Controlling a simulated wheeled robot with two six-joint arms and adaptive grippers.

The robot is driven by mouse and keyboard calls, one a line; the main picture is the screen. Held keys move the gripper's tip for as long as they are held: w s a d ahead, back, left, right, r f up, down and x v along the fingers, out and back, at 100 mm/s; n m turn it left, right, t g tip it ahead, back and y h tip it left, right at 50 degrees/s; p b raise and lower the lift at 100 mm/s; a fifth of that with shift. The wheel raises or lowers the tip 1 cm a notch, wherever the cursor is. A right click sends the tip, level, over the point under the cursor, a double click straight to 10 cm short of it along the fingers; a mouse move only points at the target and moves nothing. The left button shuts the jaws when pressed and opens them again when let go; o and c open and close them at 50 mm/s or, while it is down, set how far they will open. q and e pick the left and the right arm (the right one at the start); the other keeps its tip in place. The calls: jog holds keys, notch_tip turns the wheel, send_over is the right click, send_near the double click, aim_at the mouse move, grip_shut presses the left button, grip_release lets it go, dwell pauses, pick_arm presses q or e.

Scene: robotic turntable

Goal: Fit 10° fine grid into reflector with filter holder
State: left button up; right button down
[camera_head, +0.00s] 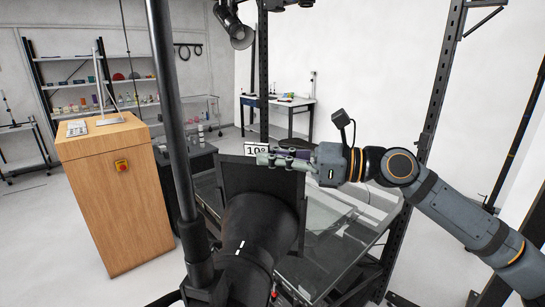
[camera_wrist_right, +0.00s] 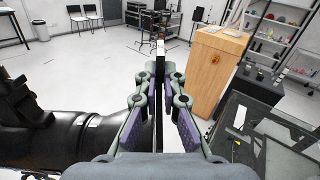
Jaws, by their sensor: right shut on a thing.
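The black reflector (camera_head: 248,225) stands in the lower middle of the head view, with the dark square filter holder (camera_head: 236,178) at its far end. In the right wrist view the reflector (camera_wrist_right: 95,135) lies at lower left. My right gripper (camera_head: 264,160) reaches in from the right at the holder's top edge. It is shut on the 10° fine grid, whose white "10°" tag (camera_head: 256,149) shows above the holder. In the right wrist view the grid (camera_wrist_right: 160,60) is a thin upright edge between the fingers (camera_wrist_right: 160,78). The holder hides how deep the grid sits. My left gripper is not in view.
A glass-topped table (camera_head: 335,245) lies behind and right of the reflector. A black upright pole (camera_head: 170,120) stands close on the left. A wooden cabinet (camera_head: 115,190) with a red button is further left. Dark rack posts (camera_head: 440,90) rise on the right.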

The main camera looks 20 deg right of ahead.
aim_at(273, 197)
jog(key=shift+w+d+f+b, duration=0.15)
jog(key=shift+f+b, duration=1.45)
jog(key=shift+f, duration=0.3)
jog(key=shift+w+d+f+b, duration=0.1)
jog(key=shift+w+f+b, duration=0.05)
jog(key=shift+f+b, duration=1.6)
jog(key=c, duration=1.4)
grip_release()
jog(key=shift+f, duration=0.1)
notch_tip(273, 197, up, 10)
